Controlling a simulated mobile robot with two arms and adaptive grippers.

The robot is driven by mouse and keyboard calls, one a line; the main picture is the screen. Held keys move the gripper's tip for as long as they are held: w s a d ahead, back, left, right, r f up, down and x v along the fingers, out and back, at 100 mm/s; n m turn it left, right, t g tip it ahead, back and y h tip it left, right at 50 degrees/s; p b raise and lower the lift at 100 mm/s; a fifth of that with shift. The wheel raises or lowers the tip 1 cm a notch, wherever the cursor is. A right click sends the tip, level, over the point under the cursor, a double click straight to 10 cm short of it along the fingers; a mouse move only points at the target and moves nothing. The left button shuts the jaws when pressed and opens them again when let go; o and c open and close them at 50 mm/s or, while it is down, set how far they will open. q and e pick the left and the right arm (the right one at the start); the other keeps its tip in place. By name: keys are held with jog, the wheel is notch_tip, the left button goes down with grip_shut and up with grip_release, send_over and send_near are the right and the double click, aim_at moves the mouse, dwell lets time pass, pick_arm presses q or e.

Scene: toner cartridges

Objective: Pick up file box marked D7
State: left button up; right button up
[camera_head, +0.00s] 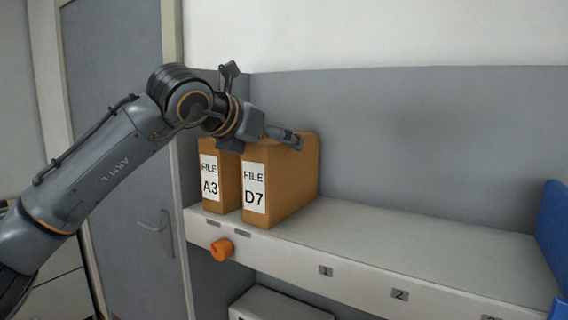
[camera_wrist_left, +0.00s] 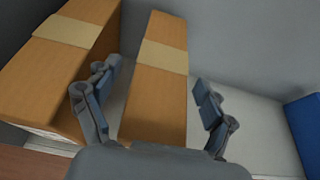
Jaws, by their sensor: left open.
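The file box marked D7 (camera_head: 280,185) stands upright on the shelf, brown with a white label on its front. The file box marked A3 (camera_head: 219,180) stands just left of it. My left gripper (camera_head: 285,137) is over the top of the D7 box. In the left wrist view the gripper (camera_wrist_left: 152,103) is open, with one finger on each side of the D7 box (camera_wrist_left: 160,85); its left finger is in the gap beside the A3 box (camera_wrist_left: 62,68). Whether the fingers touch the box cannot be told. My right gripper is not in view.
The shelf (camera_head: 400,250) is clear right of the D7 box, with number tags along its front edge. A blue object (camera_head: 553,225) stands at the far right. An orange knob (camera_head: 221,249) sticks out of the front edge below the boxes. A grey wall panel rises behind.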

pick_arm(q)
jog(key=shift+x, duration=1.1)
jog(key=shift+s, duration=0.2)
jog(key=shift+c, duration=0.4)
jog(key=c, duration=0.4)
grip_shut()
jog(key=shift+r, duration=0.1)
jog(key=shift+r, duration=0.1)
